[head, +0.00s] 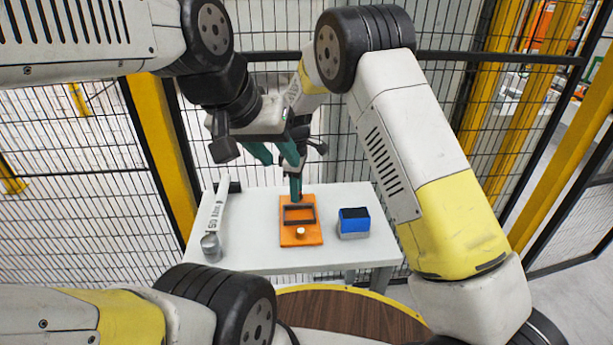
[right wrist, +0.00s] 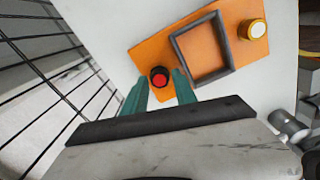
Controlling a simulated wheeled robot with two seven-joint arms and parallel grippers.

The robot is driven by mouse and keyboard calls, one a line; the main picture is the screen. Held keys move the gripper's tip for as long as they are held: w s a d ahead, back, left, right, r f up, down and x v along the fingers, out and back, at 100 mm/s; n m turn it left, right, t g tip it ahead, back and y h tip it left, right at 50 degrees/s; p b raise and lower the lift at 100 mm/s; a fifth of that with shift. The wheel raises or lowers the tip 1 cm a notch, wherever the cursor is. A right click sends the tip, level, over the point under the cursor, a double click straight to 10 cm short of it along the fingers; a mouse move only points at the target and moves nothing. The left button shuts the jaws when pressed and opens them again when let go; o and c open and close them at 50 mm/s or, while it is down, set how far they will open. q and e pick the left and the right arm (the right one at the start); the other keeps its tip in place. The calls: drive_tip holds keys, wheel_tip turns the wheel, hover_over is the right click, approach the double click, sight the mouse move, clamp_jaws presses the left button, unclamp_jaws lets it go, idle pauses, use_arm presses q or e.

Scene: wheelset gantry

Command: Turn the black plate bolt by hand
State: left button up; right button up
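An orange plate (head: 287,238) lies on the table and carries a dark square frame (head: 300,222). In the right wrist view the plate (right wrist: 150,50) bears a black bolt with a red top (right wrist: 160,77). My right gripper (right wrist: 161,77) is open, with one teal finger on each side of this bolt; contact cannot be told. In the head view my right gripper (head: 296,190) points down at the plate's far end and hides the bolt. My left gripper (head: 275,156) is higher, with its teal fingers spread and nothing seen between them. A pale-topped knob (head: 300,231) stands at the plate's near end.
A blue and black box (head: 353,222) stands right of the plate on the white table (head: 258,255). A white bar (head: 217,212) and a grey cylinder (head: 211,247) lie at left. Mesh fence and yellow posts (head: 162,140) rise behind. My two hands are close together.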

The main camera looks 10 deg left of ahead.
drive_tip(key=shift+c, duration=0.3)
clamp_jaws()
